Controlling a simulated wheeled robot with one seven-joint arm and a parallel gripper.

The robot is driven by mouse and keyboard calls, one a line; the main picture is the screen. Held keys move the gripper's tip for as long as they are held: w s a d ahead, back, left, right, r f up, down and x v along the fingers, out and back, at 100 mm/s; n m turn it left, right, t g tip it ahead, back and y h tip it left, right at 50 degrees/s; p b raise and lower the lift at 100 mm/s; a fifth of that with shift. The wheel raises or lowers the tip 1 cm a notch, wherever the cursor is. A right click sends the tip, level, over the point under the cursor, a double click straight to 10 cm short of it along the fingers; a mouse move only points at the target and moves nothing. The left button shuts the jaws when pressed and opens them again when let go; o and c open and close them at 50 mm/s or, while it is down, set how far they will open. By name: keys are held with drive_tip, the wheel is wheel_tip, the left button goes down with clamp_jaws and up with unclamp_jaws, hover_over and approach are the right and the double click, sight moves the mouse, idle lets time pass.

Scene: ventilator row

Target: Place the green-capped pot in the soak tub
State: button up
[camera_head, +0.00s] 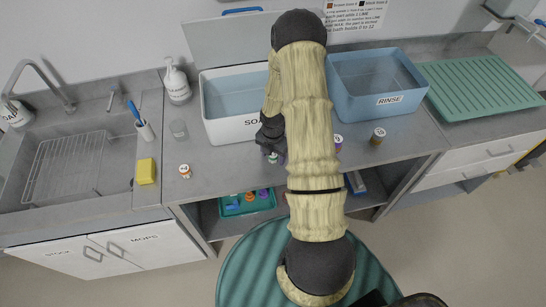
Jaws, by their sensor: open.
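My gripper (270,147) is open and points down over the counter, in front of the soak tub. A small pot (272,158) with a pale top and some green shows just below the fingers, partly hidden by them. I cannot tell whether the fingers are around it or only above it. A purple thing shows right beside it. The soak tub (226,129) is white, holds bluish liquid, and stands behind my gripper. My arm hides its right side and part of its label.
The blue rinse tub (350,108) stands right of my arm. Small pots stand on the counter: an orange-marked one (185,171) at left, a purple one (338,141) and a brown one (377,137) at right.

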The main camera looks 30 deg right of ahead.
sight(273, 155)
drive_tip(key=c, duration=1.2)
drive_tip(key=shift+o, duration=0.2)
drive_tip(key=shift+r, duration=0.1)
wheel_tip(273, 155, up, 10)
drive_tip(key=shift+f+b, duration=0.1)
drive_tip(key=shift+b, duration=0.65)
